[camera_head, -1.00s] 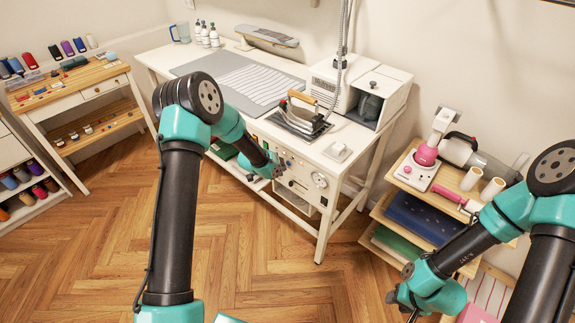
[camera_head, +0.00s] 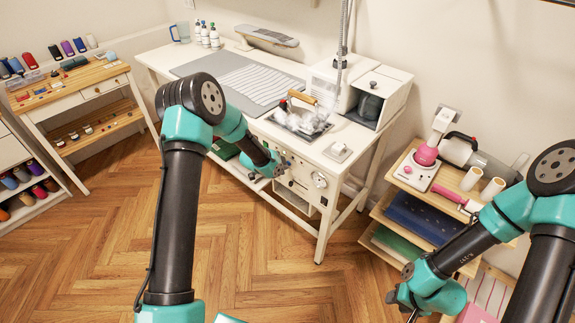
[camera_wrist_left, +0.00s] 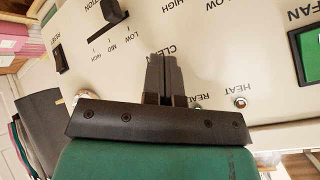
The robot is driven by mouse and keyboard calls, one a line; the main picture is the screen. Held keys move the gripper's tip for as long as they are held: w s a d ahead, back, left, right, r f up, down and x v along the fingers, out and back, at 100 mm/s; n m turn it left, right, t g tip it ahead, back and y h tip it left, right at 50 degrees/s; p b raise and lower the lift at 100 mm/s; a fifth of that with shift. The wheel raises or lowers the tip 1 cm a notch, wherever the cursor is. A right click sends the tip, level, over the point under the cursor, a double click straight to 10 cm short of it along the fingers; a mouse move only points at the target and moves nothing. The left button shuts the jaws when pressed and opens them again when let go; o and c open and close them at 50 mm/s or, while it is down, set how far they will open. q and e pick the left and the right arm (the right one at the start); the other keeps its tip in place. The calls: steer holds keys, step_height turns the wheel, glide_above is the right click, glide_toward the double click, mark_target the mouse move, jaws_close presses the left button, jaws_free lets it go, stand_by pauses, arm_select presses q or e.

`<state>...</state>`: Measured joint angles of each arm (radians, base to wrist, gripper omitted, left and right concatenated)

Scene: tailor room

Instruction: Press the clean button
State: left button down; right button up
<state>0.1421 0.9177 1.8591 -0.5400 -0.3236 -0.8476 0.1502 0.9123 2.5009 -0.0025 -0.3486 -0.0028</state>
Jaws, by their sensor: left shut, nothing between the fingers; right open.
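The control panel (camera_wrist_left: 215,60) of the ironing table fills the left wrist view, upside down. A CLEAN label (camera_wrist_left: 165,50) is partly covered by my left gripper (camera_wrist_left: 163,62), whose shut, empty fingers point at the panel there. The clean button itself is hidden behind the fingers, so contact cannot be made out. In the head view my left gripper (camera_head: 278,168) is at the panel on the table's front. White steam (camera_head: 310,122) surrounds the iron (camera_head: 299,98) on its rest. My right gripper (camera_head: 408,306) is open, low at the right, away from the panel.
Beside the fingers are a HEAT light (camera_wrist_left: 240,102), a black slider (camera_wrist_left: 108,14) and a green FAN switch (camera_wrist_left: 309,54). A shelf cart (camera_head: 420,218) stands right of the table (camera_head: 352,150). The wooden floor (camera_head: 265,265) in front is clear.

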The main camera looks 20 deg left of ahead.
arm_select(q)
steer(key=shift+s, duration=0.1)
steer(key=shift+s+a, duration=0.2)
steer(key=shift+s, duration=0.2)
steer(key=shift+s+a, duration=0.1)
steer(key=shift+s, duration=0.05)
steer(key=shift+s+a, duration=0.4)
steer(key=shift+s, duration=0.5)
steer(key=shift+s+a, duration=0.35)
steer(key=shift+s, duration=0.5)
steer(key=shift+s+a, duration=0.4)
steer(key=shift+s, duration=0.5)
steer(key=s+d+f+n+g, duration=0.2)
steer(key=s+n, duration=0.3)
steer(key=s, duration=0.4)
steer(key=s+d+f+n+g, duration=0.2)
steer(key=s+n, duration=0.3)
steer(key=s, duration=0.5)
steer(key=s+d+f+n+g, duration=0.2)
steer(key=s+n, duration=0.3)
steer(key=s, duration=0.5)
steer(key=shift+s+d+f+g, duration=0.2)
steer(key=shift+d+f+g, duration=0.2)
steer(key=shift+f, duration=0.4)
